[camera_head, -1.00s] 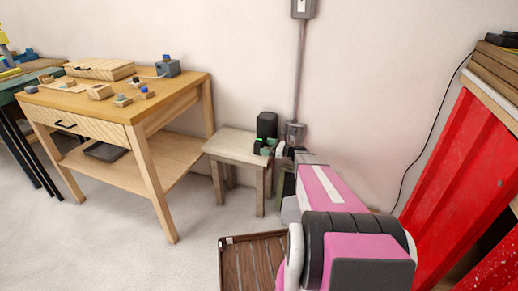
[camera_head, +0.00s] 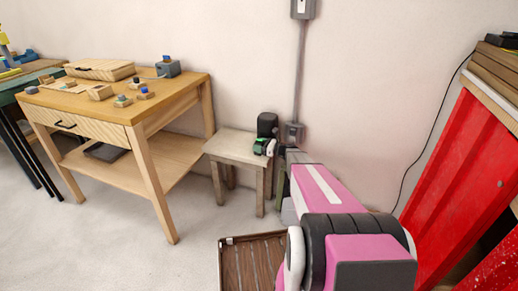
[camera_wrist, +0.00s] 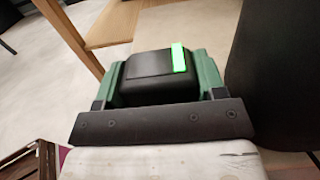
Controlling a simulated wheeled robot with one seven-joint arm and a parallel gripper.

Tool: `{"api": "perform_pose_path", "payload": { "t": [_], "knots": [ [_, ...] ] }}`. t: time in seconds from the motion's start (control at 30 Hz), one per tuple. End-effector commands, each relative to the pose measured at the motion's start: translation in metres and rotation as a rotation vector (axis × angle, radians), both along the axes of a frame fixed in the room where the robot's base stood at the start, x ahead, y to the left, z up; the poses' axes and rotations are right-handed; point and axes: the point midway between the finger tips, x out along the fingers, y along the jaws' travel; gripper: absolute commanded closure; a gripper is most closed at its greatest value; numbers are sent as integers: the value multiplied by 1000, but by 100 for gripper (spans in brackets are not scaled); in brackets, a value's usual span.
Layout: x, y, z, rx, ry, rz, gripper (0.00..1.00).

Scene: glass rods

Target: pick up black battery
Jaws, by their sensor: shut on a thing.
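The black battery (camera_wrist: 148,65) is a dark block with a bright green strip on its upper right, in the middle of the wrist view. My gripper (camera_wrist: 160,72) is shut on it, with a green side part at its left and right and a dark bar with screws across the front. In the head view my gripper (camera_head: 265,147) shows small at the far end of my pink arm, over the right part of the stool top. The battery is too small there to tell apart clearly. Whether it touches the stool cannot be told.
A dark cylinder (camera_head: 267,125) stands on the stool (camera_head: 233,146), close beside my gripper; it fills the wrist view's right side (camera_wrist: 280,70). The wooden workbench (camera_head: 180,98) is to the left. A brown tray (camera_head: 226,265) lies low in front. Red cabinet (camera_head: 455,180) at right.

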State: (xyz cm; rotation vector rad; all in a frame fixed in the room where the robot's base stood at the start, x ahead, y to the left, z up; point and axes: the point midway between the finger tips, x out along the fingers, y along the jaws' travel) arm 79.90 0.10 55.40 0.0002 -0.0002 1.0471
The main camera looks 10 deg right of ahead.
Motion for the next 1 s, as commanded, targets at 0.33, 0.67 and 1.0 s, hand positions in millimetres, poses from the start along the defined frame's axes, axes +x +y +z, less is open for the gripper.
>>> {"api": "perform_pose_path", "payload": {
  "t": [0.33,0.67,1.0],
  "knots": [
    [-1,0,15,0,-1,0,70],
    [-23,32,64,1,-1,3,70],
    [-52,81,98,0,-1,2,70]
  ]
}}
